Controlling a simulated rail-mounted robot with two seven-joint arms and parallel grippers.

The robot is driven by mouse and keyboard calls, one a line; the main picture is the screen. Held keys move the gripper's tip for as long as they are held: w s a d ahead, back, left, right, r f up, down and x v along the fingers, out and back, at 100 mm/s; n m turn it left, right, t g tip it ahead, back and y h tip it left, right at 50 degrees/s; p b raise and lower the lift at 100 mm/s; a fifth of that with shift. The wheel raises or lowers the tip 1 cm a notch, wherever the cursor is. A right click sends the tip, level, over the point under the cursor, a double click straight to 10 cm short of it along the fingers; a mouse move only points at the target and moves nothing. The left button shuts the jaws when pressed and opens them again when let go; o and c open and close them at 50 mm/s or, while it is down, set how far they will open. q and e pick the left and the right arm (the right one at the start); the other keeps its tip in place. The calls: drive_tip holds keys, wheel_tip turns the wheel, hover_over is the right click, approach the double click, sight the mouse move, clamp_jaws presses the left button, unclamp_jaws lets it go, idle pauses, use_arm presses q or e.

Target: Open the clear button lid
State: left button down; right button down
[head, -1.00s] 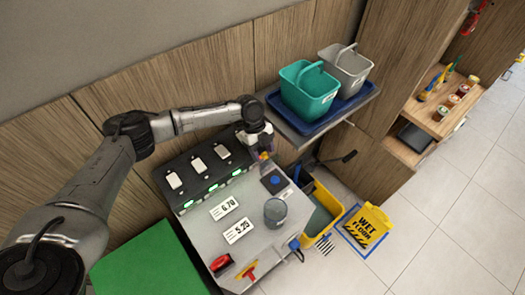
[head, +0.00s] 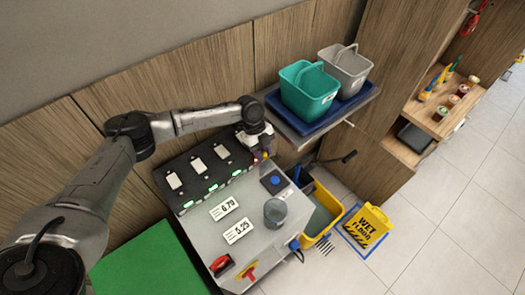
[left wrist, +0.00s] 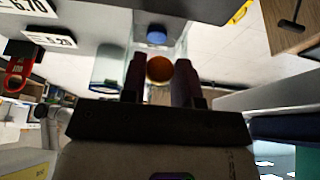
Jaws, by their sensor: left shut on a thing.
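The blue button (head: 275,181) sits on a dark square plate on the grey counter of the machine. In the left wrist view the button (left wrist: 157,36) shows through or beside clear walls of the button lid (left wrist: 180,45). My left gripper (head: 262,154) is at the back right of the counter, just behind the button. In the left wrist view its two dark fingers (left wrist: 160,85) stand on either side of a round orange knob (left wrist: 160,68), shut on it. The knob appears to belong to the clear lid, whose exact tilt is hard to see. My right gripper is not in view.
A clear cup (head: 275,212) stands in front of the button. Black dispensers with green lights (head: 204,172) line the counter's back, beside my left arm. A blue tray (head: 345,108) with teal (head: 308,90) and grey baskets stands behind right. A yellow bucket (head: 325,215) is on the floor.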

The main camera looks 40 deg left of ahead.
use_arm(q)
drive_tip(key=a+h+b, duration=0.1)
drive_tip(key=a+f+h+b, duration=0.1)
drive_tip(key=b, duration=0.1)
drive_tip(key=shift+w+g+h, duration=0.2)
drive_tip(key=shift+g+h, duration=0.1)
drive_tip(key=c, duration=0.9)
unclamp_jaws()
drive_tip(key=v, duration=1.2)
